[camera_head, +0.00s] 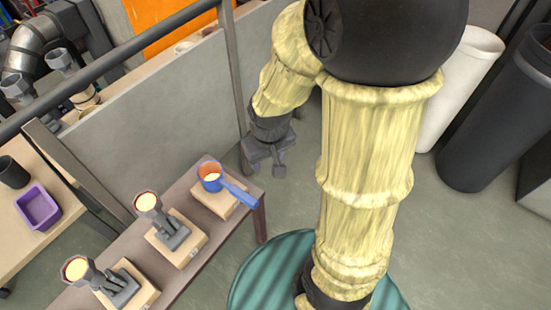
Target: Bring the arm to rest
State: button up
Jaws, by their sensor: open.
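My gripper (263,170) hangs from my bent arm near the middle of the head view, beyond the table's right end. Its fingers are apart and nothing shows between them. A blue-handled ladle or small pan (211,176) with pale yellow contents rests on a wooden block (217,202) at the table's right end, left of and below my gripper in the picture. It looks apart from my gripper.
The brown table (190,270) also bears two grey stands with yellow-filled cups (147,203) (76,269) on wooden blocks. A grey partition and railing (170,125) run behind. A purple bin (38,207) is at left. White (465,80) and black (490,130) cylinders stand at right.

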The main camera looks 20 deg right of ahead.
jog(key=s+r, duration=0.1)
jog(key=s+d+r+m, duration=0.1)
jog(key=shift+s+d+t, duration=0.15)
jog(key=shift+s+t, duration=0.15)
jog(key=shift+s, duration=0.05)
jog(key=w+p+v, duration=0.1)
jog(key=p+v, duration=0.7)
jog(key=w+p+v, duration=0.2)
jog(key=p+v, duration=0.6)
jog(key=shift+w+r+p, duration=0.3)
jog(key=shift+r+p, duration=0.1)
jog(key=shift+r, duration=0.15)
jog(key=shift+d, duration=0.15)
